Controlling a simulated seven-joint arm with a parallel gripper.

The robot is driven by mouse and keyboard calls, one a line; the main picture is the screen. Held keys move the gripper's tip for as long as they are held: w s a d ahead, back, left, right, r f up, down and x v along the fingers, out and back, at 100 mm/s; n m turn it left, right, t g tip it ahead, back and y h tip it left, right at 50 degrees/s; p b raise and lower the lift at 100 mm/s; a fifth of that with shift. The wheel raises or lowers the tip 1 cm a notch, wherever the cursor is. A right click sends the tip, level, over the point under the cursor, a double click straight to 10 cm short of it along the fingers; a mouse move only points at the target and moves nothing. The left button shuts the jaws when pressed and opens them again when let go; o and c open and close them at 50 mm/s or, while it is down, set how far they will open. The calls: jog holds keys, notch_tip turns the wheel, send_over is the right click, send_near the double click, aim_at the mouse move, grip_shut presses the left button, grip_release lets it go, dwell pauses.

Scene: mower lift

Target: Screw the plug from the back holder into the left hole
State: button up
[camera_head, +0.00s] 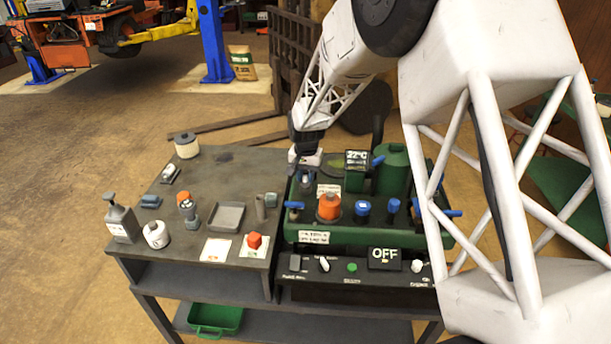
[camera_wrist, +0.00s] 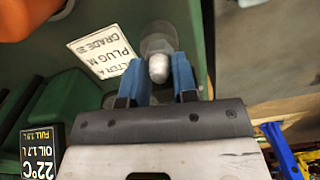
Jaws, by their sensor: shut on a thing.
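My gripper (camera_head: 306,168) is low over the back left part of the green machine (camera_head: 312,237). In the wrist view my gripper (camera_wrist: 162,82) has its blue fingers on both sides of a pale, round-ended plug (camera_wrist: 158,69). A grey round shape (camera_wrist: 157,40) lies just beyond the plug, on or above the green surface. The left hole is not clearly visible, and I cannot tell whether the plug is seated in it. On the workbench (camera_head: 130,185), a small dark holder (camera_head: 170,173) stands toward the back, its contents too small to tell.
An orange cap (camera_head: 329,206), blue-topped parts (camera_head: 362,208) and a green canister (camera_head: 393,172) stand close by on the machine. The temperature display (camera_head: 357,159) is just right of my gripper. A grey tray (camera_head: 227,216) and bottles stand on the workbench.

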jog(key=shift+d+m, duration=0.1)
jog(key=shift+m, duration=2.1)
jog(key=shift+m, duration=0.7)
jog(key=shift+s+m, duration=0.1)
jog(key=shift+m, duration=2.4)
grip_shut()
jog(key=o, duration=0.9)
grip_release()
jog(key=shift+f, duration=0.1)
jog(key=shift+c, duration=0.2)
